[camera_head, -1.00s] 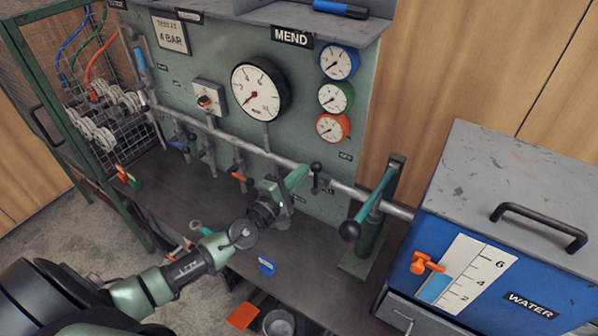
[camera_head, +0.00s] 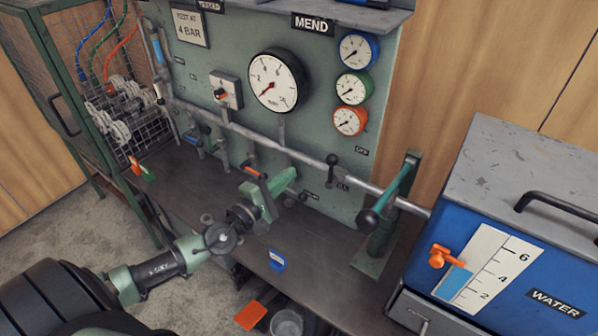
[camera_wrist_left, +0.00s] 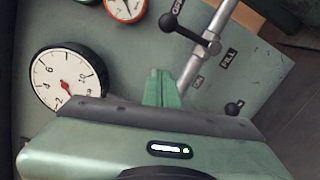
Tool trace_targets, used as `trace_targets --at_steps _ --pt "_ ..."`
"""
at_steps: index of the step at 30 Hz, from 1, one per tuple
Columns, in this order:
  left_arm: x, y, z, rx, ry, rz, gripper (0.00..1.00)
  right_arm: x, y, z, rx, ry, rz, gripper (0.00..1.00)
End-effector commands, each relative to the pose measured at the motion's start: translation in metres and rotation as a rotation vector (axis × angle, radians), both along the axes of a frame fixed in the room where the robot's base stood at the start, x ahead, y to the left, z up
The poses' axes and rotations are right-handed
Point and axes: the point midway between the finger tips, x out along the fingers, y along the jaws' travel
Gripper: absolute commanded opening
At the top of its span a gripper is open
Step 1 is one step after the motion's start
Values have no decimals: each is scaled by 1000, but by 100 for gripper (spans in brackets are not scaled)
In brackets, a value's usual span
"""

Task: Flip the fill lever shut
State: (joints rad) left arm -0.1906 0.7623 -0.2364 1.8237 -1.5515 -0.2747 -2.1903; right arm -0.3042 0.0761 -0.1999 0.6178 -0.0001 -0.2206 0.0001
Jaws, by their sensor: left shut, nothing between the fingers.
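The fill lever (camera_head: 332,168) is a short black lever with a ball knob, clamped on the grey pipe. Its knob points up, above the pipe, in the head view. In the left wrist view the lever (camera_wrist_left: 190,33) lies across the top, with the FILL label (camera_wrist_left: 228,58) on the other side of the pipe and an OPEN label near the knob. My left gripper (camera_head: 287,179) is shut and empty, left of the lever and apart from it. Its green fingers (camera_wrist_left: 164,87) also show in the wrist view. My right gripper is not in view.
A green pump handle with a black knob (camera_head: 369,221) stands right of the lever, before the blue water tank (camera_head: 470,225). Another black-knobbed lever (camera_head: 289,201) is close beside my gripper. Gauges (camera_head: 279,82) are on the panel above. A blue item (camera_head: 277,260) lies at the bench front.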

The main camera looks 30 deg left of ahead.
Motion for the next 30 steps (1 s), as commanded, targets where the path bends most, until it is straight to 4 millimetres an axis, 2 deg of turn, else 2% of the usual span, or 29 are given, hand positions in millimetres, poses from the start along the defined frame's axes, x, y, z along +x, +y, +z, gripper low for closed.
trace_targets --at_steps 3,9,27,30 --pt "-21 2 -3 2 3 -2 0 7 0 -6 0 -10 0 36" --pt "-37 5 -1 2 1 0 0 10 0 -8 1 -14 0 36" --pt "-39 5 0 1 -1 1 0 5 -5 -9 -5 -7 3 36" --pt "-40 5 2 -64 -3 18 0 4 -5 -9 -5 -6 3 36"
